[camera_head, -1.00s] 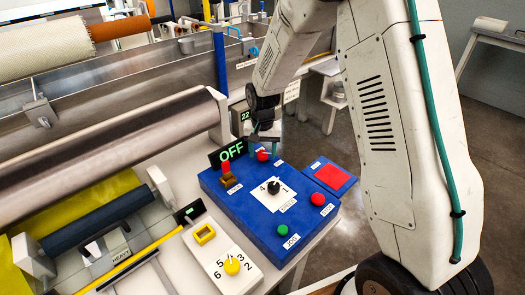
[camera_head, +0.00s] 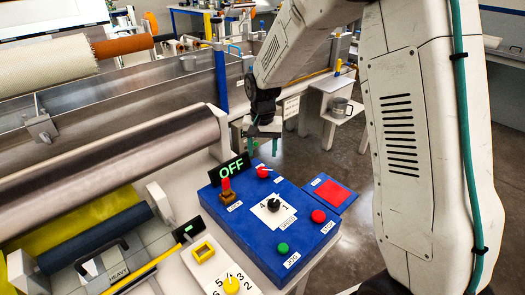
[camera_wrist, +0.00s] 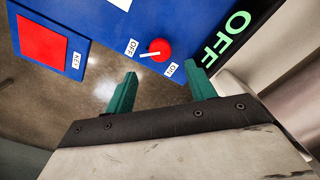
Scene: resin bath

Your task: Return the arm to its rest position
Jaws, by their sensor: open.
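My gripper (camera_head: 264,141) hangs above and behind the far edge of the blue control box (camera_head: 252,222). Its two teal fingers are apart with nothing between them. In the wrist view my gripper (camera_wrist: 163,88) points toward the box edge, and the red switch knob (camera_wrist: 159,49) with ON and OFF labels lies beyond the fingertips, untouched. The same knob (camera_head: 263,171) shows in the head view. My arm comes down from the upper right.
A black sign (camera_head: 234,168) reads OFF in green. The box also bears a black dial (camera_head: 274,205), a green button (camera_head: 282,248) and a red button (camera_head: 318,216). A steel roller (camera_head: 120,165) lies left. A small side table (camera_head: 333,85) with a metal cup stands behind.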

